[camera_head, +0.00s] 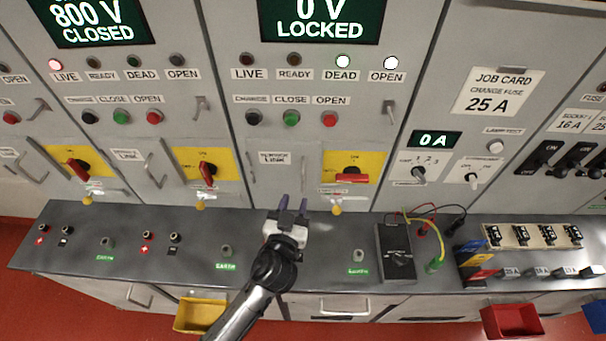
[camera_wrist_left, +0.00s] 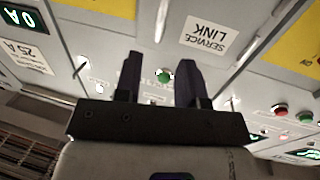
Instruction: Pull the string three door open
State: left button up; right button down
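The string three door (camera_head: 350,95) is the grey front under the display that reads 0 V LOCKED, and it looks shut. Its small metal handle (camera_head: 389,110) is at the right edge. Below it are a service link cover with a bar handle (camera_head: 303,172) and a red rotary switch (camera_head: 350,178) on a yellow plate, turned level. My left gripper (camera_head: 292,206) is open and empty, above the bench and below the service link handle, apart from it. In the left wrist view, its two dark fingers (camera_wrist_left: 160,78) stand apart with the upside-down panel beyond. My right gripper is not in view.
The grey bench (camera_head: 310,262) runs under the panels. A black meter (camera_head: 395,250) with leads and coloured blocks (camera_head: 475,262) stand to the right. A yellow bin (camera_head: 200,315) and a red bin (camera_head: 511,320) hang in front. The neighbouring string reads 800 V CLOSED.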

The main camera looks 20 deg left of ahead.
aim_at(303, 178)
pick_arm(q)
jog(key=w, duration=0.6)
jog(key=w+a+p, duration=0.1)
jog(key=w, duration=0.1)
jog(key=shift+w, duration=0.4)
jog(key=shift+a, duration=0.1)
grip_shut()
jog(key=shift+r, duration=0.15)
